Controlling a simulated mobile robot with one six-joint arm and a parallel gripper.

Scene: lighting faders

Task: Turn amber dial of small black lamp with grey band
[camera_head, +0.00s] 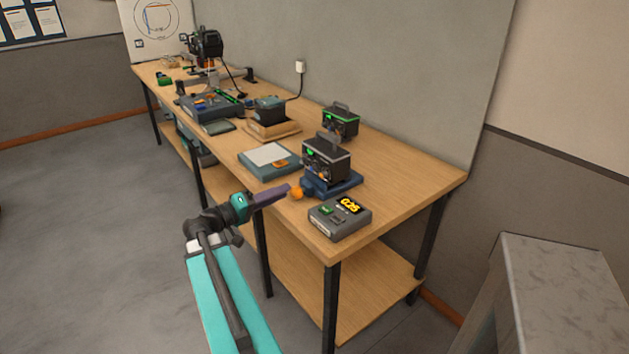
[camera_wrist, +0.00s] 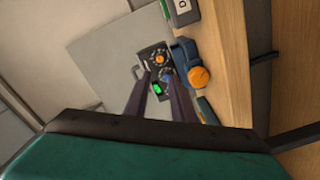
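A small black box-shaped lamp with a handle and a greyish band (camera_head: 326,160) sits on a blue base (camera_head: 345,184) near the table's front right end. In the wrist view its face (camera_wrist: 152,66) shows an orange-ringed dial (camera_wrist: 158,57), a blue-marked dial (camera_wrist: 166,75) and a lit green screen (camera_wrist: 157,88). A large orange knob (camera_wrist: 198,77) is on the side of the blue base. My gripper (camera_head: 288,189) points at this base and lamp from the left, near the knob. Its purple fingers are apart with nothing between them, in front of the lamp face in the wrist view (camera_wrist: 160,76).
A grey box with a yellow display (camera_head: 341,216) stands at the near table corner. A second black box with a green screen (camera_head: 341,120) is behind the lamp. A flat teal device (camera_head: 287,170) lies to the left.

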